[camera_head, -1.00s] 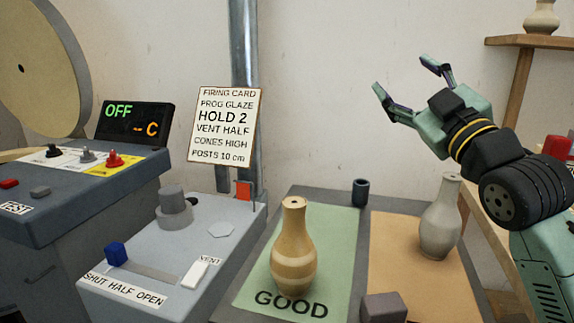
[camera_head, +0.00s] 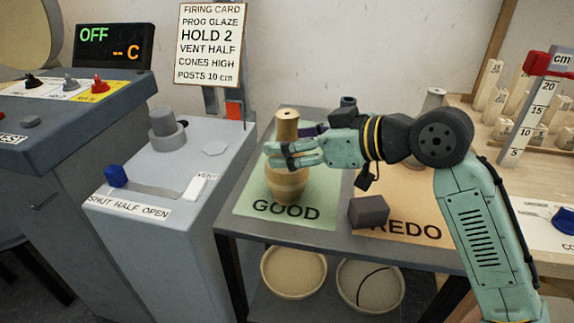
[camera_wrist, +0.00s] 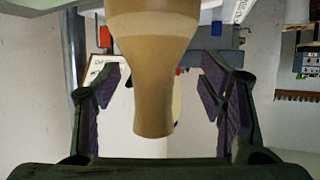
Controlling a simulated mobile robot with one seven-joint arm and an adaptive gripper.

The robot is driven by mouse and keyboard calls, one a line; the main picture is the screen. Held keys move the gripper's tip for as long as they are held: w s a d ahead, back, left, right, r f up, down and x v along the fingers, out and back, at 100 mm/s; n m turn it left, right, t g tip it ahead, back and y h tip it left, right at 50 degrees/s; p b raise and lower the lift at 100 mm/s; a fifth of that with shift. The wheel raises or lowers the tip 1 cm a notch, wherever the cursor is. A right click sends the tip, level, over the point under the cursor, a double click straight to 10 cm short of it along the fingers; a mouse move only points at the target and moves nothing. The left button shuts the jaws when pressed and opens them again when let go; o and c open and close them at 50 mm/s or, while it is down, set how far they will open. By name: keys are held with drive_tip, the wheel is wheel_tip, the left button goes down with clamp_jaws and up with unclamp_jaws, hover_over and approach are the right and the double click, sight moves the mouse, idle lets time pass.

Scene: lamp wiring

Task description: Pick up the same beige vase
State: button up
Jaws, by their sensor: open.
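The beige vase (camera_head: 288,185) stands upright on the green GOOD mat (camera_head: 247,205). My gripper (camera_head: 275,154) is at the vase's upper body and neck in the head view, with a finger in front of it. In the wrist view the vase (camera_wrist: 152,80) appears upside down between the two open fingers of my gripper (camera_wrist: 165,98). Gaps show on both sides of its neck, so the fingers look apart from it there. A part of the vase is hidden behind the finger in the head view.
A second, paler vase (camera_head: 435,98) stands behind my arm by the tan REDO mat (camera_head: 410,220). A grey block (camera_head: 369,211) sits at the front of that mat. The control box (camera_head: 205,150) is at left; posts stand at right.

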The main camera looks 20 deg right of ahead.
drive_tip(key=x, duration=0.3)
drive_tip(key=p+x, duration=0.1)
drive_tip(key=shift+w+r, duration=0.3)
drive_tip(key=shift+w, duration=0.2)
drive_tip(key=shift+w+a+f, duration=0.1)
drive_tip(key=shift+w+f, duration=0.05)
drive_tip(key=shift+w, duration=0.1)
drive_tip(key=shift+c, duration=0.3)
drive_tip(key=shift+f, duration=0.1)
clamp_jaws()
